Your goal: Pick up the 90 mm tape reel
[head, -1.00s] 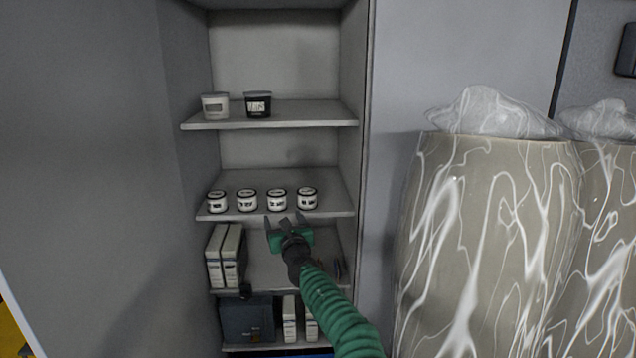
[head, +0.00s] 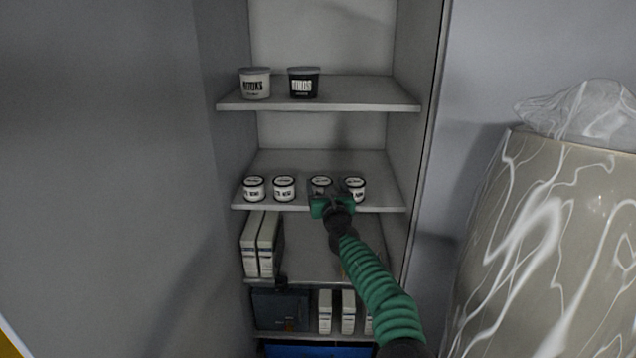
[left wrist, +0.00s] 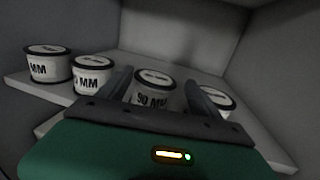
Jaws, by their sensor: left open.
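The 90 mm tape reel (head: 321,184) is a small white cylinder with a dark-rimmed top, third from the left in a row on the middle shelf. In the left wrist view its label reads "90 MM" (left wrist: 152,98). My left gripper (head: 330,193) is open at the shelf's front edge, just before this reel. In the left wrist view the reel shows between the two fingers (left wrist: 158,80); I cannot tell if they touch it. The gripper hides the reel's lower part in the head view. My right gripper is not in view.
Similar reels stand close by: two to the left (head: 284,188) and one to the right (head: 354,188). Two tubs (head: 304,83) stand on the shelf above. White boxes (head: 257,245) stand below. Cabinet walls (head: 405,140) close off both sides.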

